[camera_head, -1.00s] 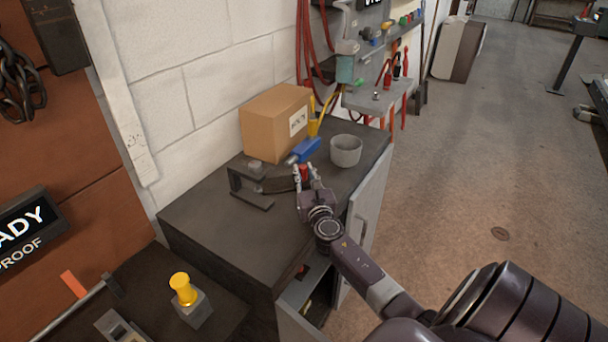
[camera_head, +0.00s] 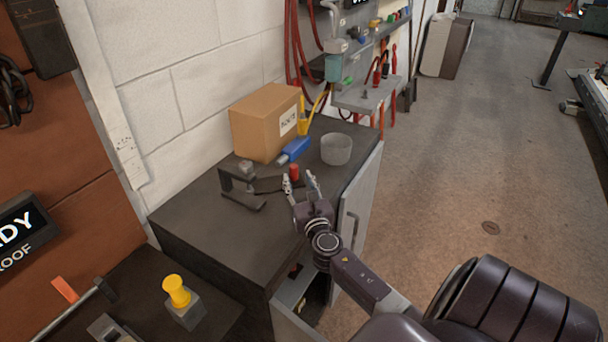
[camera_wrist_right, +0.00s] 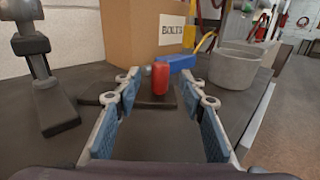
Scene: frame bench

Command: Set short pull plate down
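The short pull plate is a dark flat plate (camera_head: 268,185) with a red upright grip (camera_head: 294,172). It lies on the dark cabinet top, beside the grey C-shaped clamp or bracket (camera_head: 243,200). In the right wrist view the plate (camera_wrist_right: 105,99) lies flat, and its red grip (camera_wrist_right: 160,78) stands centred ahead, between the fingertips or just beyond them. My right gripper (camera_head: 301,184) is open, with a visible gap between each finger and the grip. It also shows in the right wrist view (camera_wrist_right: 160,92), holding nothing. My left gripper is not in view.
A cardboard box (camera_head: 264,122), a blue-handled tool (camera_head: 294,150) and a grey round bowl (camera_head: 336,149) stand behind the plate. The front of the cabinet top (camera_head: 225,240) is clear. A cabinet door (camera_head: 360,205) hangs open below my right arm.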

